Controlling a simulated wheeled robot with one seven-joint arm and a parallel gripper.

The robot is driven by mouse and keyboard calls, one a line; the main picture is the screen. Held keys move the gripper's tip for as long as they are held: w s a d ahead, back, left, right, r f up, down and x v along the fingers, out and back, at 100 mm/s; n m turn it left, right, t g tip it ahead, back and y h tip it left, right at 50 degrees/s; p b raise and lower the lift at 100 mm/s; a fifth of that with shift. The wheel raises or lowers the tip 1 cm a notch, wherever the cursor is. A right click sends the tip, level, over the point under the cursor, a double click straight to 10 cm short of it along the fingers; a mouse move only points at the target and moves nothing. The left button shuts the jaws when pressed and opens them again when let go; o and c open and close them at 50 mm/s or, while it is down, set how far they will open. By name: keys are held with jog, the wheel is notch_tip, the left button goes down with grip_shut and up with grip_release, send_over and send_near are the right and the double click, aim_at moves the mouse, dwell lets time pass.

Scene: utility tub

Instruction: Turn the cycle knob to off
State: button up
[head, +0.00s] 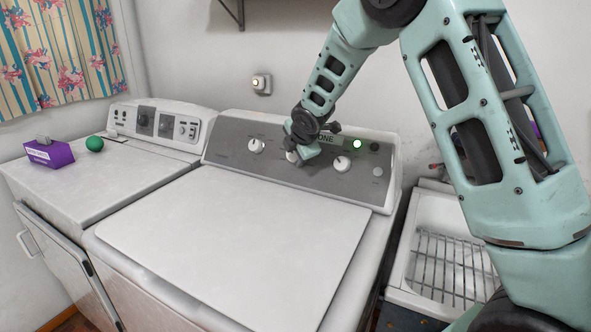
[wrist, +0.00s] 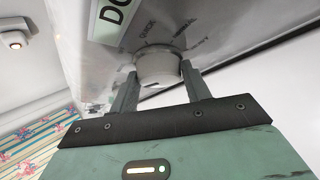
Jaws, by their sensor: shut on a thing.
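The washer's grey control panel (head: 232,158) carries a row of white round knobs. My gripper (head: 293,155) is at the middle knob and mostly covers it in the head view. In the wrist view, my fingers (wrist: 160,80) are on either side of this white knob (wrist: 158,66), shut on it. Small print around it seems to read "QUICK" and "NORMAL"; its pointer position cannot be read. A left knob (head: 256,146) and a right knob (head: 342,163) stand free. A label ending in "ONE" (head: 326,139) sits above, partly hidden; a green light (head: 358,143) is lit.
The washer's flat white lid (head: 240,235) is clear. A dryer (head: 110,165) on the left bears a purple tissue box (head: 49,154) and a green ball (head: 94,143). A utility tub with a rack (head: 445,262) is on the right, beyond my arm.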

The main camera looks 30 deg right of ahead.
jog(key=shift+s+a+f+m+t+b, duration=0.1)
jog(key=shift+f+m+t+b, duration=0.45)
jog(key=shift+b, duration=2.8)
jog(key=shift+f+m+t+b, duration=0.15)
jog(key=shift+m+t+b, duration=0.65)
jog(key=shift+b, duration=2.55)
jog(key=m+t+h+b, duration=0.1)
jog(key=m+b, duration=0.1)
jog(key=b, duration=0.8)
jog(key=m+t+b, duration=0.1)
jog(key=m+b, duration=0.1)
jog(key=b, duration=0.8)
jog(key=shift+s+f+m+h, duration=0.1)
jog(key=shift+f+m+h, duration=0.1)
jog(key=shift+m+h, duration=0.2)
jog(key=m+t+h+b, duration=0.1)
jog(key=m+b, duration=0.2)
jog(key=b, duration=0.8)
jog(key=shift+a+h, duration=0.1)
jog(key=shift+h, duration=0.3)
jog(key=m+b, duration=0.1)
jog(key=b, duration=0.2)
jog(key=shift+r+t+h, duration=0.1)
jog(key=shift+t+h, duration=0.2)
jog(key=shift+t, duration=0.05)
jog(key=shift+r+m+h+b, duration=0.2)
jog(key=shift+m+h+b, duration=0.3)
jog(key=shift+b, duration=0.4)
